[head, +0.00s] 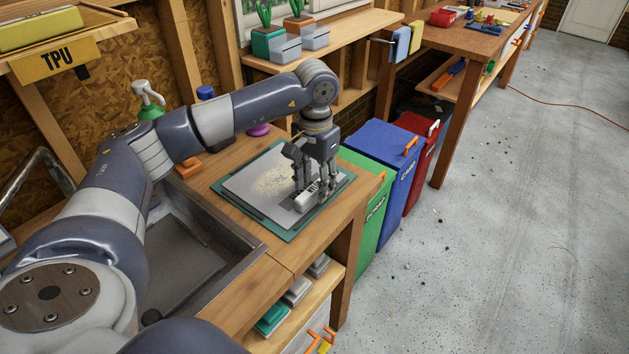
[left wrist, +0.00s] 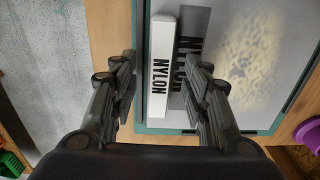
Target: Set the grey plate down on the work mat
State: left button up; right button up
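The grey plate (head: 252,187), with a pale speckled patch, lies flat on the green work mat (head: 283,232) on the wooden bench. It also shows in the left wrist view (left wrist: 210,20). A white bar marked NYLON (left wrist: 162,60) runs along one edge of the plate; a second, darker NYLON marking sits beside it on the plate. My left gripper (head: 312,192) points down over that edge. In the left wrist view its fingers (left wrist: 159,65) stand apart on either side of the bar, with visible gaps. My right gripper is out of view.
A sunken basin (head: 180,255) is left of the mat. Green (head: 366,205), blue (head: 385,152) and red (head: 424,130) bins stand right of the bench. A green spray bottle (head: 149,100) and an orange block (head: 188,168) are behind my arm. The floor at right is mostly clear.

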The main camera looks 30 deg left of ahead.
pick_arm(q)
notch_tip(320, 180, up, 12)
dwell(0.6)
jog(key=shift+d, duration=0.1)
